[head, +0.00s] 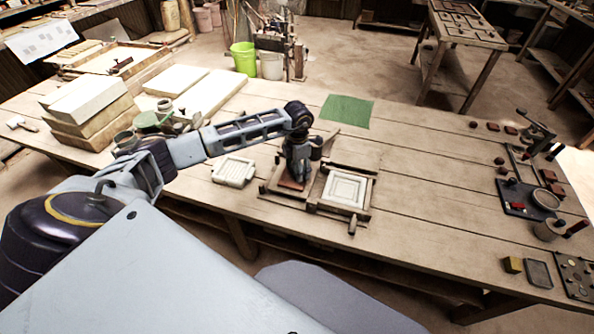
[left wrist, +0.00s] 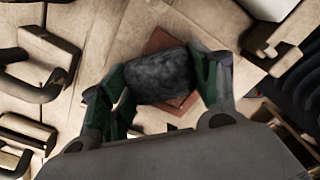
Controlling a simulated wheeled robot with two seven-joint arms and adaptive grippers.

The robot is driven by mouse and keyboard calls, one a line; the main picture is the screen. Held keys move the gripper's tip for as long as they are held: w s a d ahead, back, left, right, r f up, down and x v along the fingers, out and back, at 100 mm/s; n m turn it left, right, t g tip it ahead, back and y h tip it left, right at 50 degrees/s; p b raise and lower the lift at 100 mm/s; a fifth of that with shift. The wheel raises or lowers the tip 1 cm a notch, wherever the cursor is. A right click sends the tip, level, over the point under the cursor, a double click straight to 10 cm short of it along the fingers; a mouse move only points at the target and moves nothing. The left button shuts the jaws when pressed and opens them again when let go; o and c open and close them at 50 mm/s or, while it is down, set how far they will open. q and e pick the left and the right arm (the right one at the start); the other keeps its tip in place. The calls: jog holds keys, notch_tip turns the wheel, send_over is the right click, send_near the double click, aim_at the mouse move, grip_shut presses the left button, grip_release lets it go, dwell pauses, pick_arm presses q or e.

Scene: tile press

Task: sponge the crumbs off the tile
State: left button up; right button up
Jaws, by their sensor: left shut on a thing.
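My left gripper (head: 297,172) points down over the wooden press bed in the middle of the bench. In the left wrist view, its green-padded fingers (left wrist: 158,86) are shut on a dark grey, rough-looking sponge (left wrist: 160,75). The reddish-brown tile (head: 291,184) lies under the gripper in the head view. It also shows behind the sponge in the left wrist view (left wrist: 160,41), partly covered by it. I cannot tell whether the sponge touches the tile. Crumbs are too small to make out. My right gripper is not in view.
A white mould in a wooden frame (head: 345,190) stands just right of the press bed, and a white relief plate (head: 234,171) lies to its left. A green mat (head: 347,111) lies behind.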

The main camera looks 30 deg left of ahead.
pick_arm(q)
jog(key=shift+s+a+f, duration=0.1)
jog(key=shift+s+a, duration=0.15)
jog(key=shift+s, duration=0.3)
dwell(0.7)
jog(key=shift+s+a, duration=0.1)
jog(key=shift+s, duration=0.2)
jog(key=shift+p, duration=0.35)
